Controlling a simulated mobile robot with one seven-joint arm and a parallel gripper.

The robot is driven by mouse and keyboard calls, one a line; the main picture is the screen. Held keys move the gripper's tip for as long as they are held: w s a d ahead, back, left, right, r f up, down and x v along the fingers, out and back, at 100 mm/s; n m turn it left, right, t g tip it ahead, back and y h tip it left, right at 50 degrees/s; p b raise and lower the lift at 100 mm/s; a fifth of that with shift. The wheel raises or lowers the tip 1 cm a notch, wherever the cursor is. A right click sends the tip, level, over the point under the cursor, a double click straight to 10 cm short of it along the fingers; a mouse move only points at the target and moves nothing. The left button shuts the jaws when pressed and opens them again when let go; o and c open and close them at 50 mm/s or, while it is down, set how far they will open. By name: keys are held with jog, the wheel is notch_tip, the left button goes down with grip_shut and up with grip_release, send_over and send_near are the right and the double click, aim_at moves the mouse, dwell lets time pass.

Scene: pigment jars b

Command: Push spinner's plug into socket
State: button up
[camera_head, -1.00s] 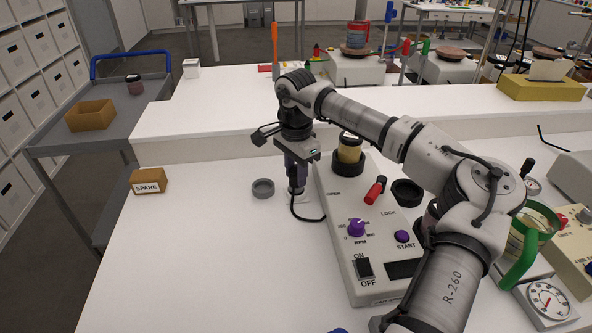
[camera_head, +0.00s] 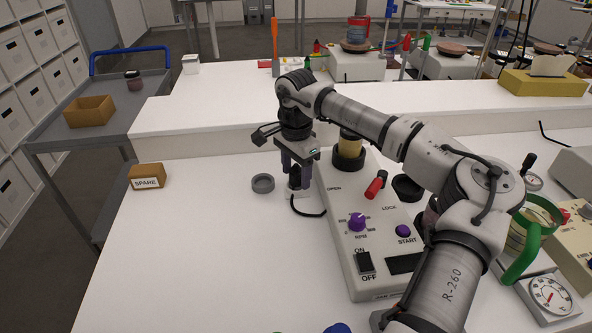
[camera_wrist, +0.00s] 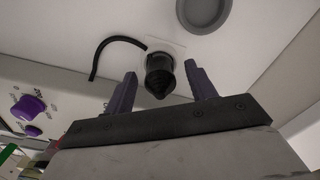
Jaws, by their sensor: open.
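The black plug (camera_wrist: 159,77) stands at a pale square socket plate (camera_wrist: 178,47) in the wrist view, between my gripper's spread fingers and apart from both. In the head view the plug (camera_head: 294,181) shows below the fingers. How deep it sits in the socket I cannot tell. My gripper (camera_wrist: 160,90) is open and empty; in the head view the gripper (camera_head: 297,178) hangs above the socket area. A black cord (camera_head: 306,208) curves from the plug side toward the spinner (camera_head: 345,225), a pale box with a purple RPM knob, a START button and an ON/OFF switch.
A grey ring-shaped dish (camera_head: 263,183) lies just left of the plug. A tan SPARE block (camera_head: 147,176) is farther left. A jar (camera_head: 349,146) stands in a black holder on the spinner. The table's left front is clear.

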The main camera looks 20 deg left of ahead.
aim_at(296, 168)
jog(key=shift+r, duration=0.1)
notch_tip(296, 168, up, 14)
jog(key=b, duration=0.2)
jog(key=shift+f, duration=0.2)
